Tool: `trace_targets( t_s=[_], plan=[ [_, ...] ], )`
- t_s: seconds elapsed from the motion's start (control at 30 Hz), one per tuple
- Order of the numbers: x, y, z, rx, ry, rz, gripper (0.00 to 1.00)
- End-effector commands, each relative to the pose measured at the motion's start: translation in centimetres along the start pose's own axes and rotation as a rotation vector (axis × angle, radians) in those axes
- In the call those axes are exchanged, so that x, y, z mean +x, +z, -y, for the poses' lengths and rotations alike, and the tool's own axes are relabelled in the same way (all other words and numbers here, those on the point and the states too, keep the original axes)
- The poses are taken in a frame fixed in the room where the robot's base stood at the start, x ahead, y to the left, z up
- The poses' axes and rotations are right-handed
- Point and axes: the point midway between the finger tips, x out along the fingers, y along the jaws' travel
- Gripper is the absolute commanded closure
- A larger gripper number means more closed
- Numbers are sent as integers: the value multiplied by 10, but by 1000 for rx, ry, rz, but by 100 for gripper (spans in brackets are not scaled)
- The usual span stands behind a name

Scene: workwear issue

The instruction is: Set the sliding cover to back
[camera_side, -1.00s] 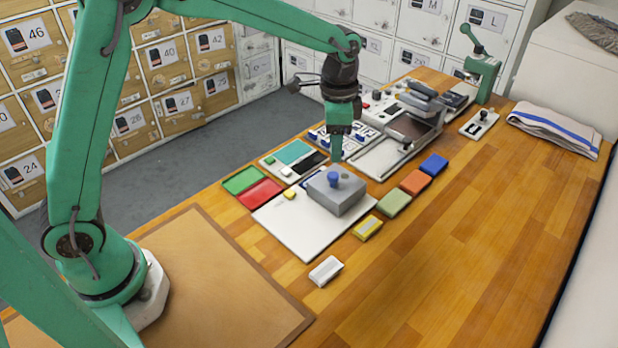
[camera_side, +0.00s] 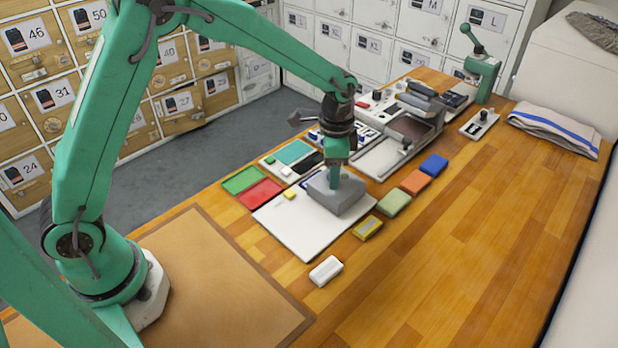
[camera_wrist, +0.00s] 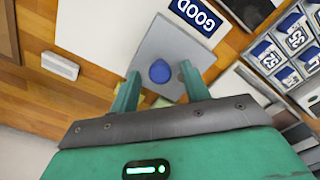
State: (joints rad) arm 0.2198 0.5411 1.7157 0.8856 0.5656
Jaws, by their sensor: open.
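The sliding cover is a grey block (camera_side: 341,201) on a white board (camera_side: 295,231) in the side view. In the wrist view the grey cover (camera_wrist: 178,45) carries a round blue knob (camera_wrist: 159,71). My gripper (camera_side: 336,182) is down at the top of the cover and hides the knob in the side view. In the wrist view my gripper (camera_wrist: 160,69) is open, with one finger on each side of the knob and a visible gap to both.
A dark blue "GOOD" label (camera_wrist: 195,15) shows beside the cover. A white block (camera_side: 326,271), a yellow block (camera_side: 367,228), and green (camera_side: 394,203), orange (camera_side: 415,182) and blue (camera_side: 434,164) pieces lie nearby. A folded towel (camera_side: 553,128) lies at right. The front right tabletop is clear.

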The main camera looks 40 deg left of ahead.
Motion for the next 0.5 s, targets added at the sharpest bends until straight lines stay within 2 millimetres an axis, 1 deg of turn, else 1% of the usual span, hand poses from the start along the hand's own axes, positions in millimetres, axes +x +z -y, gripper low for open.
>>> trace_targets(
  t_s=[0.3, 0.37, 0.5],
  plan=[
    [2, 0, 0, 0, -1, -1, 54],
    [2, 0, 0, 0, -1, -1, 65],
    [2, 0, 0, 0, 0, -1, 93]
  ],
)
